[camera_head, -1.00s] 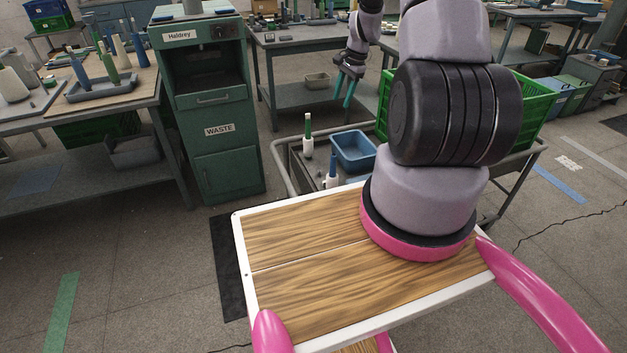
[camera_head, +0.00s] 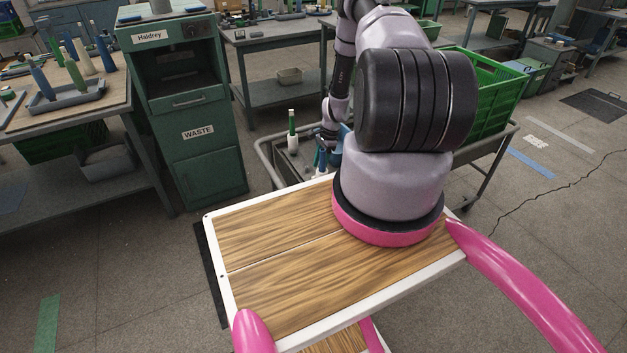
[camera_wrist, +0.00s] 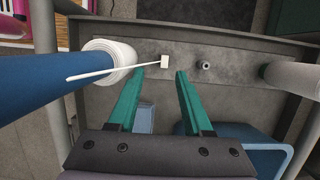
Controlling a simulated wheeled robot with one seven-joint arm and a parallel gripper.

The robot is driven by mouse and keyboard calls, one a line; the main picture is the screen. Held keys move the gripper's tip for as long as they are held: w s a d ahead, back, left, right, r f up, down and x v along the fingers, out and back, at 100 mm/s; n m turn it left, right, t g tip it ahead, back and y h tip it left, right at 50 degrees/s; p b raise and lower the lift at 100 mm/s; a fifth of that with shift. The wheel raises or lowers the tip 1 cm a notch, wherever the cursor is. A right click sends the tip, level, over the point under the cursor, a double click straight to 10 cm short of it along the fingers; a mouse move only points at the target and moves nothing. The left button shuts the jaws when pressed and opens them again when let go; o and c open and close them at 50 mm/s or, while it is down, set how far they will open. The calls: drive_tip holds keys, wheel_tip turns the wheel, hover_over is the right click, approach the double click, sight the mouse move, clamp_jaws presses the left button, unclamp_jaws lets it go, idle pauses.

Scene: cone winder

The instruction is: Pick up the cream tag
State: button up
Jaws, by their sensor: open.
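In the wrist view a thin pale strip (camera_wrist: 95,74) with a small squarish pale head (camera_wrist: 164,60) looks like the cream tag. The strip crosses in front of the white yarn on a blue bobbin (camera_wrist: 40,88). The head shows over the grey cart surface (camera_wrist: 225,50). My gripper (camera_wrist: 160,75) has two teal fingers, open and empty. The tag's head appears just beyond the gap between the fingertips; the strip runs left past the left fingertip. In the head view my arm hides most of this spot, and I cannot make out the tag.
A small round metal fitting (camera_wrist: 203,66) lies right of the tag's head. A pale bobbin (camera_wrist: 290,76) is at the right and a blue bin (camera_wrist: 255,145) below it. In the head view a green-and-white bobbin (camera_head: 292,130) stands on the cart; a green crate (camera_head: 490,95) is behind my arm.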

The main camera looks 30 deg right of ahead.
sight(314, 177)
drive_tip(key=x, duration=0.5)
drive_tip(key=shift+w+a+f, duration=0.1)
drive_tip(key=shift+w+a, duration=0.05)
drive_tip(key=shift+w, duration=0.25)
clamp_jaws()
